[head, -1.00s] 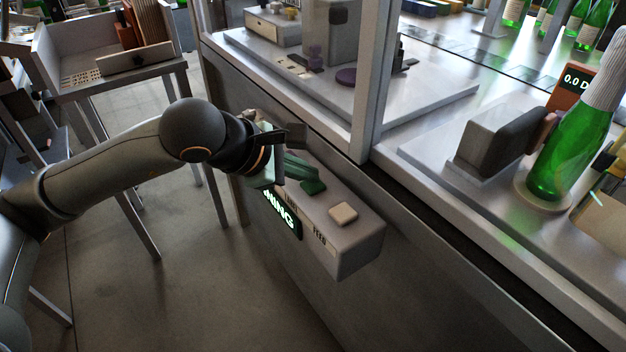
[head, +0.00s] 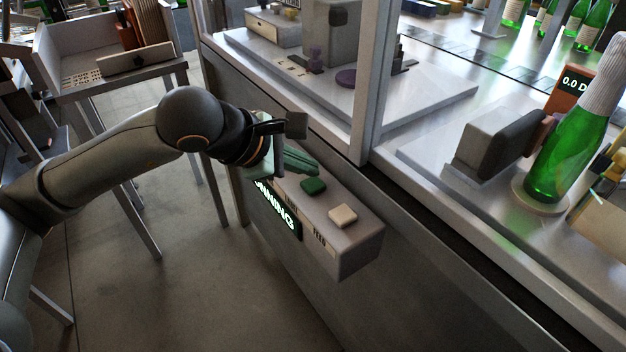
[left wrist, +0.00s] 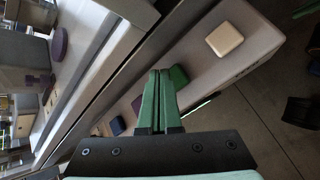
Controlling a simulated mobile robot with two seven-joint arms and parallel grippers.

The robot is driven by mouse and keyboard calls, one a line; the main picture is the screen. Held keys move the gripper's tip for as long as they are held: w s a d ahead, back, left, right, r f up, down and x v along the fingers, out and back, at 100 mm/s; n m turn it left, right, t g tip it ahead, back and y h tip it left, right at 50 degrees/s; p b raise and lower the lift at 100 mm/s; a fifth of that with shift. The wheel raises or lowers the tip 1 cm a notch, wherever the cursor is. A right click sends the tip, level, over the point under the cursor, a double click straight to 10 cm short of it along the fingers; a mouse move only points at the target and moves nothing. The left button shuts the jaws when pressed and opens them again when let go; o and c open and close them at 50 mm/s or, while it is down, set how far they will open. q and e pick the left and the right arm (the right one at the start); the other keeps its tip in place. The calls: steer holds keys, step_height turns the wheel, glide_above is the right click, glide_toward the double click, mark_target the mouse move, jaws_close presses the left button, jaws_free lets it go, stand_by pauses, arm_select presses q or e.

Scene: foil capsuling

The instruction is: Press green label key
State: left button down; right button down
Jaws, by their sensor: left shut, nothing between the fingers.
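The green key (head: 313,186) sits on top of the grey key box, beside a cream key (head: 342,215). My left gripper (head: 316,169) is shut and empty, with its green fingers just behind and above the green key in the head view; they look apart from it. In the left wrist view the shut fingertips (left wrist: 160,72) are next to the green key (left wrist: 179,75), which is partly hidden by them. The cream key (left wrist: 225,39) is further off there. My right gripper is not in view.
The key box (head: 358,246) juts from the machine's side, with a lit display (head: 278,212) reading "...NNING" on its front. A reddish key (left wrist: 137,104) and a dark blue key (left wrist: 118,125) lie beside the fingers. A metal post (head: 370,90) and a green bottle (head: 570,150) stand behind.

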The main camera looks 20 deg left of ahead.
mark_target(306, 186)
arm_select(q)
steer(key=shift+r+p, duration=1.35)
steer(key=shift+r, duration=1.15)
